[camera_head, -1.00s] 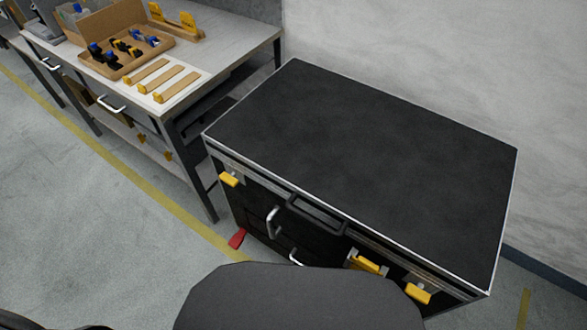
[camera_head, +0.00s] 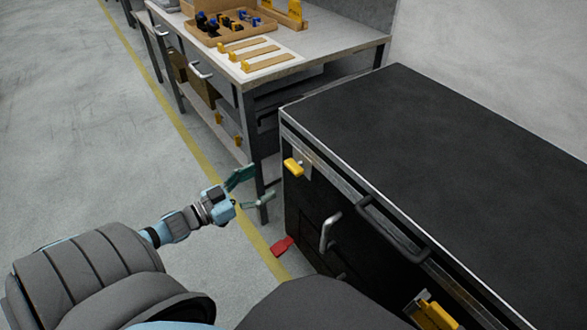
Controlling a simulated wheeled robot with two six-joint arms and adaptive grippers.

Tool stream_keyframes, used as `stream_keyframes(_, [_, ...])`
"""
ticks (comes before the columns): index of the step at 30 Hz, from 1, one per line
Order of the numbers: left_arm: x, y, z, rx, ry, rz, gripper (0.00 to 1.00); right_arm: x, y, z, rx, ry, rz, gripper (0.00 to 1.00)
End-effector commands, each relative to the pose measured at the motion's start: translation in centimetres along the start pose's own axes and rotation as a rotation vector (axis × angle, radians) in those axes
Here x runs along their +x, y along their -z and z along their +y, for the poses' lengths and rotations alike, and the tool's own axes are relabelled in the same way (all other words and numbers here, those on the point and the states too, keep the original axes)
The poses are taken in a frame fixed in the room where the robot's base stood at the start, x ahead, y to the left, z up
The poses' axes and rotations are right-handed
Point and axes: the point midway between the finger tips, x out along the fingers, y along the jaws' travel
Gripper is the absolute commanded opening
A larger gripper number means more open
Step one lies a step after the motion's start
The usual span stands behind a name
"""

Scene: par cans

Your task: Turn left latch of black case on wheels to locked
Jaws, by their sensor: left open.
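The black case (camera_head: 440,140) stands on the right with a silver-edged lid. Its left latch (camera_head: 293,167) is a yellow handle on a metal plate, near the top left corner of the front face. A second yellow latch (camera_head: 436,316) shows at the bottom edge, partly cut off. My left gripper (camera_head: 252,188) is open and empty, with green fingers apart. In the picture it is left of the left latch and a little lower, not touching the case. My right gripper is not in view.
A workbench (camera_head: 345,40) with a tool tray (camera_head: 222,30) and yellow-ended wooden strips stands behind and left of the case. Floor on the left is clear.

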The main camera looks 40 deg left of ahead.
Motion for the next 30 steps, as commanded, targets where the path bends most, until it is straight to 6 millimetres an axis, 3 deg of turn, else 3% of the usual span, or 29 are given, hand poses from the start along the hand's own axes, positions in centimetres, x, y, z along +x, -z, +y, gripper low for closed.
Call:
stream_keyframes(2, [2.3,-0.4,0.0,0.001,0.0,0.007,0.73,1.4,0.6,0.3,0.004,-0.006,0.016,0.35])
stream_keyframes(6, [6.6,-0.5,0.0,0.003,0.002,0.006,0.73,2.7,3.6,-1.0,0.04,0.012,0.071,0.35])
stream_keyframes(12, [10.3,-0.1,-0.1,0.001,0.005,0.003,0.73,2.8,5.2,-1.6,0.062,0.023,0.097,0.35])
stream_keyframes(23, [11.3,-0.1,-0.1,0.001,0.005,-0.003,0.73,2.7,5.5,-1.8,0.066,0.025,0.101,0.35])
stream_keyframes(30, [11.3,-0.1,-0.1,0.001,0.005,-0.003,0.38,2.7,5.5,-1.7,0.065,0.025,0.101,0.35])
